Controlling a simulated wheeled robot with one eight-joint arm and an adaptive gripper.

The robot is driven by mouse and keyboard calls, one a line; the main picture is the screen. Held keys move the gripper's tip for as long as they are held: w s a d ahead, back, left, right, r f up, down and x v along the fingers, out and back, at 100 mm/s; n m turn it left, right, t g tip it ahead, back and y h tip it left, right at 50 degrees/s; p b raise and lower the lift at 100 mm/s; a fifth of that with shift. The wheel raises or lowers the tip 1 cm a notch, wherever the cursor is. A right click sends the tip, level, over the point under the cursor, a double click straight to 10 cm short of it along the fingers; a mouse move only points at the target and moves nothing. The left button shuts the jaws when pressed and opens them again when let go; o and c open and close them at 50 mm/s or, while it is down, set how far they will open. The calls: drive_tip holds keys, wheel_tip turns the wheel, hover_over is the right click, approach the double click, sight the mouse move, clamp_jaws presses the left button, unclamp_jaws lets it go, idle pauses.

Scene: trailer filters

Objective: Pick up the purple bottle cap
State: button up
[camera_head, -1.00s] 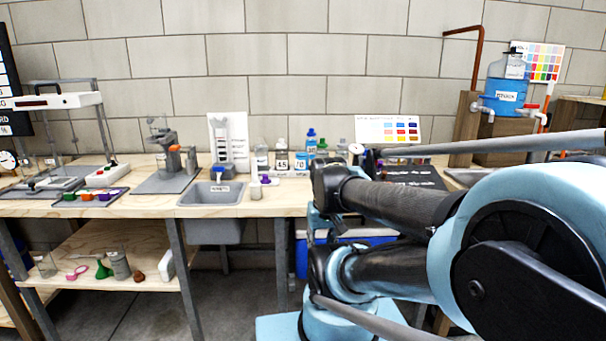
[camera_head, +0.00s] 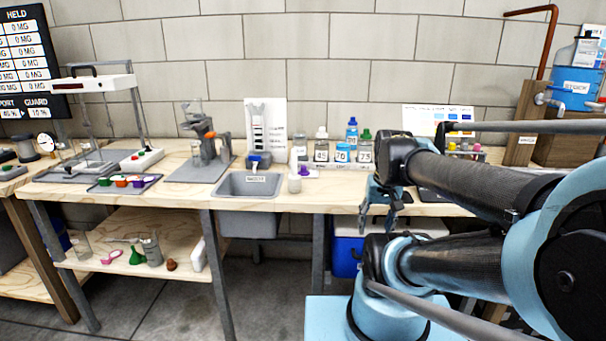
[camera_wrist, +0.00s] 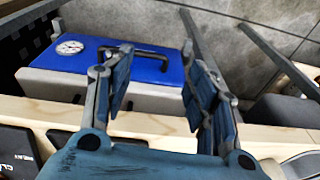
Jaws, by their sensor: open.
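A small purple item (camera_head: 305,171), which looks like a cap, is on the bench right of the sink in the head view, beside a small pale bottle (camera_head: 294,184). Another purple piece (camera_head: 138,182) sits in a dark tray (camera_head: 106,189) with green and orange pieces; I cannot tell whether it is a cap. My gripper (camera_head: 384,210) hangs at the bench's front edge, right of the purple item and apart from it. In the wrist view my gripper (camera_wrist: 165,65) is open and empty, its fingers over the bench edge and a blue-lidded box (camera_wrist: 150,70). No purple item shows there.
A grey sink (camera_head: 249,185) is set into the bench. Labelled bottles (camera_head: 343,153) stand behind the purple item. A stand with a grey base (camera_head: 201,170) is left of the sink. A lower shelf (camera_head: 130,247) holds several small items.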

drive_tip(key=w+a+r+m+g+y, duration=0.1)
drive_tip(key=w+a+r+m, duration=0.25)
drive_tip(key=w+r, duration=0.35)
drive_tip(key=w+a+r+m+y, duration=0.1)
drive_tip(key=w+a+r+m, duration=0.1)
drive_tip(key=w+r+m, duration=0.35)
drive_tip(key=m+g+y, duration=0.2)
drive_tip(key=m, duration=0.3)
approach(304, 166)
drive_tip(key=x, duration=0.4)
drive_tip(key=shift+d, duration=0.3)
drive_tip(key=shift+x, duration=2.6)
drive_tip(key=shift+a+r, duration=0.1)
drive_tip(key=shift+a, duration=0.1)
drive_tip(key=shift+c, duration=0.4)
drive_tip(key=c, duration=0.7)
